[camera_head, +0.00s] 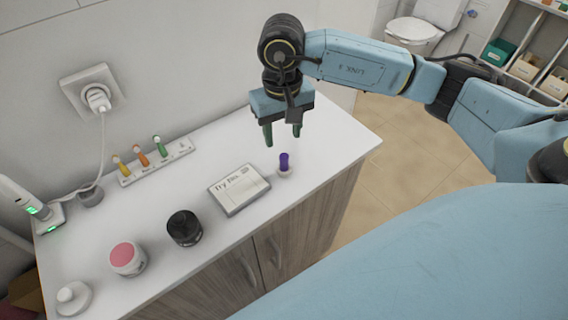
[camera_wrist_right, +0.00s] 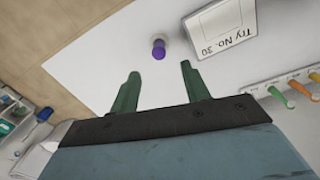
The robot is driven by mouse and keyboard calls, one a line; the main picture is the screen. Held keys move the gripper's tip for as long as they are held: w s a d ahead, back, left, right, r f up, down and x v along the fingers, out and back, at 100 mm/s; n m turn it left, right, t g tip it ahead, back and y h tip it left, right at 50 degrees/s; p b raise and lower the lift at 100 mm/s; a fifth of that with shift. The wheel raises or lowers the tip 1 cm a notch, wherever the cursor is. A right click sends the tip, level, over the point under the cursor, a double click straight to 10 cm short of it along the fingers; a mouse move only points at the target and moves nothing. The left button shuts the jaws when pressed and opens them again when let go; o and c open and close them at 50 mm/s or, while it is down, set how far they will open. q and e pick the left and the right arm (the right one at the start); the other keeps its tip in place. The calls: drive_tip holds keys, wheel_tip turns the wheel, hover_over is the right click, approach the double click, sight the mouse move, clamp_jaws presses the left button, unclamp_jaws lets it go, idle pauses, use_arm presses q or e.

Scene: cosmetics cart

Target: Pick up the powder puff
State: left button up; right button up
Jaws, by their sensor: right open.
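I cannot tell for sure which thing is the powder puff. A round white piece with a knob (camera_head: 72,297) lies at the cart top's near left corner, and a white jar with a pink top (camera_head: 127,259) stands right of it. My right gripper (camera_head: 282,133) points down, open and empty, above the right part of the cart top, far from both. In the right wrist view its green fingers (camera_wrist_right: 160,72) are apart. A purple-topped small item (camera_head: 284,162) stands just in front of it and also shows in the right wrist view (camera_wrist_right: 158,48).
A dark jar (camera_head: 184,228) and a "Try No." box (camera_head: 238,189) stand along the front of the white cart top (camera_head: 335,130). A rack with coloured sticks (camera_head: 157,163) is at the back. A plugged-in white device (camera_head: 27,203) stands at the left. The far right end is clear.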

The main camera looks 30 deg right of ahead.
sight(284, 155)
wheel_tip(284, 155, down, 9)
drive_tip(key=shift+s+f+p, duration=0.15)
drive_tip(key=shift+p, duration=0.3)
drive_tip(key=shift+c, duration=0.2)
drive_tip(key=c, duration=0.8)
